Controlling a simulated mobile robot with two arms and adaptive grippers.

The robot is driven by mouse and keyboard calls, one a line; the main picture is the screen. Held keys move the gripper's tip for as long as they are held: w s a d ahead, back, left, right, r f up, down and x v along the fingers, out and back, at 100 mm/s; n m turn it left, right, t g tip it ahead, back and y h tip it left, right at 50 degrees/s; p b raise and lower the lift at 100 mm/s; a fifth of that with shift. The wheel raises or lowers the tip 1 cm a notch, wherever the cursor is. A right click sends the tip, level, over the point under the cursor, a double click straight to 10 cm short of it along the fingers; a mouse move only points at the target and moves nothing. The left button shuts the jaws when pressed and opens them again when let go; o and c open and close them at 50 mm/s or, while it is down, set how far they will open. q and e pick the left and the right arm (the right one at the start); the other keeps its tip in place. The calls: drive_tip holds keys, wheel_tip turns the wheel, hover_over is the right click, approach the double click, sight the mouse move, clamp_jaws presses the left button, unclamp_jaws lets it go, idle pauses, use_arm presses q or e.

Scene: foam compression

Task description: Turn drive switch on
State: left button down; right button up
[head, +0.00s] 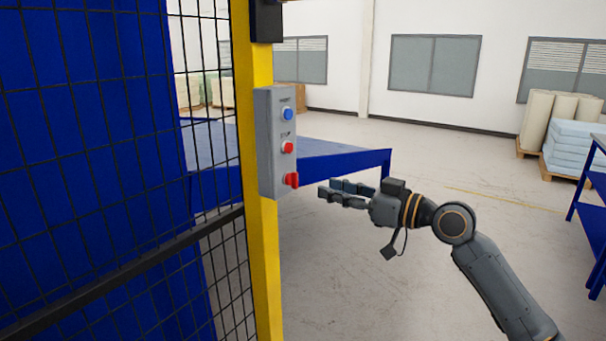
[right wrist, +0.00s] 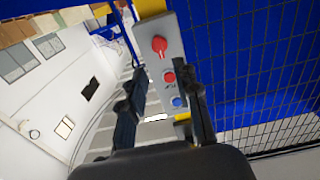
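A grey control box (head: 270,143) is fixed to a yellow post in the head view. It has a blue button (head: 288,114) at the top, a red button (head: 288,147) in the middle and a red rotary switch (head: 291,180) at the bottom. The red switch also shows in the right wrist view (right wrist: 159,46), beyond the fingertips. My right gripper (head: 335,194) is to the right of the switch, apart from it, pointing left. In the right wrist view its two fingers (right wrist: 165,85) are spread with nothing between them. My left gripper is not in view.
The yellow post (head: 262,250) carries a black mesh fence (head: 110,190) with blue panels behind it. A blue table (head: 340,158) stands behind the box. Foam blocks (head: 575,140) and another blue table are at the right. The floor between is clear.

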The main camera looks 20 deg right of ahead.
sight(297, 180)
drive_tip(key=p+x, duration=0.2)
drive_tip(key=x, duration=0.6)
drive_tip(key=shift+w+a, duration=0.25)
clamp_jaws()
